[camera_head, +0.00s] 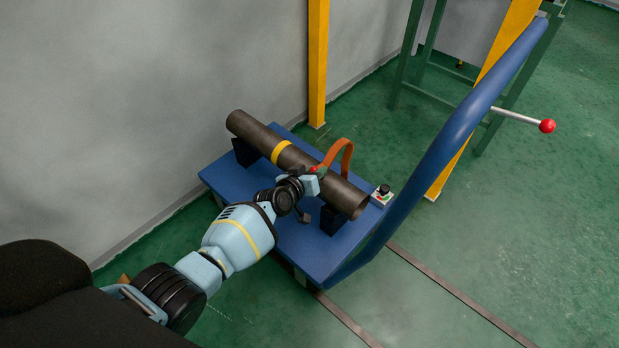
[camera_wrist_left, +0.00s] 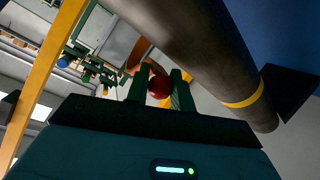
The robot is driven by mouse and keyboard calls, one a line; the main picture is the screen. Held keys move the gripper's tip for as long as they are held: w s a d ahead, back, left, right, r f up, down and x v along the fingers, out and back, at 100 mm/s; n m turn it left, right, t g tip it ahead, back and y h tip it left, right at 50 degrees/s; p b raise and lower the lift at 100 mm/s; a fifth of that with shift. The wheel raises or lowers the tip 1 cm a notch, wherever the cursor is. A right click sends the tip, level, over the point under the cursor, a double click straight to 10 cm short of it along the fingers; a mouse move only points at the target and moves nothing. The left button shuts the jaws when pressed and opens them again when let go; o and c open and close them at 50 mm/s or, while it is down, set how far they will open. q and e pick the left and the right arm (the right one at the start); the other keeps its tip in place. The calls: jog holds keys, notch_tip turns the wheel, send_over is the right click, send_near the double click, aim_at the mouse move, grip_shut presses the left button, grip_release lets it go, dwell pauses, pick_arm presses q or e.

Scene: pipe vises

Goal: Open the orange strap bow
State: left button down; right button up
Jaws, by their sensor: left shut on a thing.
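The orange strap bow (camera_head: 346,150) arches up over the right part of a dark grey pipe (camera_head: 265,139). A piece of it shows in the left wrist view (camera_wrist_left: 138,54), partly hidden by a finger. My left gripper (camera_head: 315,171) is at the near side of the pipe, at the bow's near end. In the left wrist view its two fingers (camera_wrist_left: 160,90) are shut on a red ball knob (camera_wrist_left: 159,86). The knob is a small red spot in the head view. How it joins the bow is hidden. My right gripper is not in view.
The pipe, with a yellow band (camera_head: 280,151), rests on dark supports on a blue cart (camera_head: 225,180). A small box with a black knob (camera_head: 383,190) sits at the cart's right. A blue handlebar (camera_head: 455,130) rises there. A yellow post (camera_head: 318,60) stands behind.

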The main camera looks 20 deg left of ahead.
pick_arm(q)
jog(key=shift+w+a+r, duration=0.15)
jog(key=shift+w+r, duration=1)
jog(key=c, duration=1.3)
grip_release()
jog(key=shift+s+f, duration=0.15)
jog(key=shift+f, duration=0.05)
jog(key=shift+s+d, duration=0.1)
jog(key=shift+d, duration=0.1)
